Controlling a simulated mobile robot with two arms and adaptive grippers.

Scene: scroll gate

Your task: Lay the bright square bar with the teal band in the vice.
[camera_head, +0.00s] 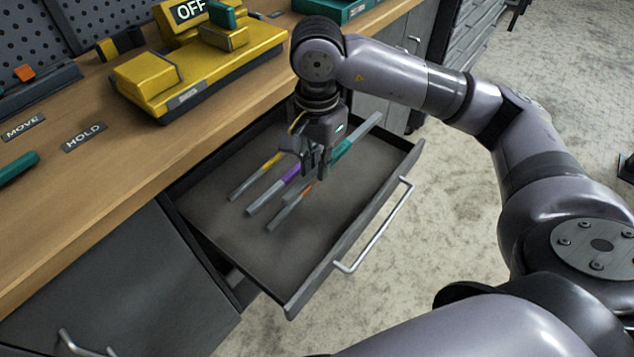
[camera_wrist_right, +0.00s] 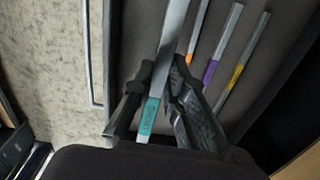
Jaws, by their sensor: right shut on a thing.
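The bright square bar with the teal band (camera_head: 366,127) is in my right gripper (camera_head: 318,165), over the open drawer. In the right wrist view the bar (camera_wrist_right: 177,38) runs between the two fingers of the gripper (camera_wrist_right: 163,85), with its teal band near the palm. The right gripper is shut on this bar. The yellow vice (camera_head: 200,78) stands on the bench at the upper left, with a block at each end and a gap between them. My left gripper is not in view.
The open drawer (camera_head: 215,205) holds bars with a yellow band (camera_head: 245,183), a purple band (camera_head: 265,200) and an orange band (camera_head: 287,212). Its handle (camera_head: 378,228) faces the floor. Labels HOLD (camera_head: 84,137) and MOVE (camera_head: 23,128) lie on the bench.

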